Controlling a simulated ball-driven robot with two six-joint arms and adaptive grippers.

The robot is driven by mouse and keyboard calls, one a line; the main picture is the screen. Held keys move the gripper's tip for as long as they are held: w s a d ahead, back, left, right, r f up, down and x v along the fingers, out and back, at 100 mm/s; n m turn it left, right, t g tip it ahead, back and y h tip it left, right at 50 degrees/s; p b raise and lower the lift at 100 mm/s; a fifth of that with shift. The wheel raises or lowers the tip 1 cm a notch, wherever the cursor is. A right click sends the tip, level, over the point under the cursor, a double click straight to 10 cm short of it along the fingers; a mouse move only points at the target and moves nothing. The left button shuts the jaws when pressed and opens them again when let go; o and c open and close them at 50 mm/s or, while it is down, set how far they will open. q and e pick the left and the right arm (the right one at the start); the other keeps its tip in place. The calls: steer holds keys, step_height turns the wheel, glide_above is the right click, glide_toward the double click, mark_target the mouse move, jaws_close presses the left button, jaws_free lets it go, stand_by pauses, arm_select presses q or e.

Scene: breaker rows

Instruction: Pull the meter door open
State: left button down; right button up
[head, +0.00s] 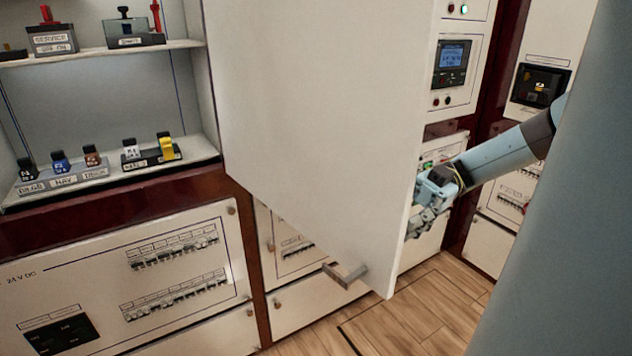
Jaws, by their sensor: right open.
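The large white door (315,120) stands swung out from the cabinet wall, its free edge towards me. Nothing shows between the fingers. My left gripper is not in view.
Left of the door is an open compartment with shelves (105,181) bearing labelled switches. A breaker panel (100,265) lies below. The wooden floor (430,310) is clear at the lower right.

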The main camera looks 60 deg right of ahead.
steer(key=shift+v, duration=2.4)
